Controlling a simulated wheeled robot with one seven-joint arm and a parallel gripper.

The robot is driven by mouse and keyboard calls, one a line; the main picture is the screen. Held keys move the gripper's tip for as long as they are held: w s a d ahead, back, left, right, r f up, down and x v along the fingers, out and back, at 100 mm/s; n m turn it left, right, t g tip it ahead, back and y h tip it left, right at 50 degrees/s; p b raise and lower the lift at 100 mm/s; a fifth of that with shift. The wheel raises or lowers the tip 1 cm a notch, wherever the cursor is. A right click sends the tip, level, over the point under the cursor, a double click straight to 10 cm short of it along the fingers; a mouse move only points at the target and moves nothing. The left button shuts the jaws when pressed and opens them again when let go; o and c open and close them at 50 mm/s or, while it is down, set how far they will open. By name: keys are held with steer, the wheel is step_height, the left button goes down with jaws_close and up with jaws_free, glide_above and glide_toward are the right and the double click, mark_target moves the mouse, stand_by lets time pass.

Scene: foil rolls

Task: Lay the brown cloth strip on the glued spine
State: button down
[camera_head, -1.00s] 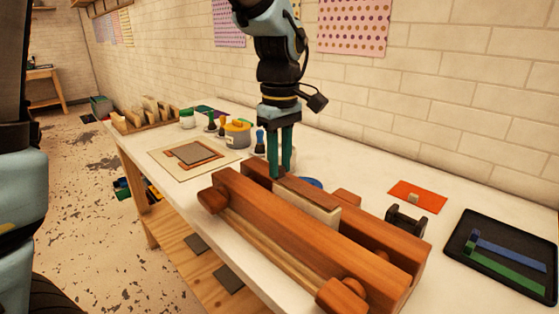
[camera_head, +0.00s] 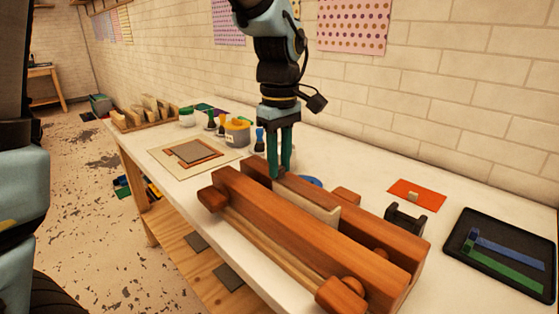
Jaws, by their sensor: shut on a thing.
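My gripper (camera_head: 279,174) points straight down over the left part of the wooden press (camera_head: 300,239). It is shut on the brown cloth strip, near the strip's left end. The brown strip (camera_head: 308,192) runs lengthwise along the top of the cream book block (camera_head: 321,213), which stands clamped between the press beams. I cannot tell whether the strip touches the spine along its whole length. Its brown is close to the wood behind it, and glue on the spine is hidden.
A black tray (camera_head: 477,287) with blue and green strips lies at the right. A small black stand (camera_head: 407,219) and an orange card (camera_head: 417,194) are behind the press. Pots and brushes (camera_head: 236,132) and a board (camera_head: 193,154) lie left. Bare tabletop shows behind the press.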

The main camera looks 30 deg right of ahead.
stand_by(0.3)
steer(key=c, duration=0.6)
jaws_free()
steer(key=shift+o, duration=0.4)
steer(key=shift+o, duration=1.2)
steer(key=shift+r+p, duration=3.1)
steer(key=shift+r, duration=0.4)
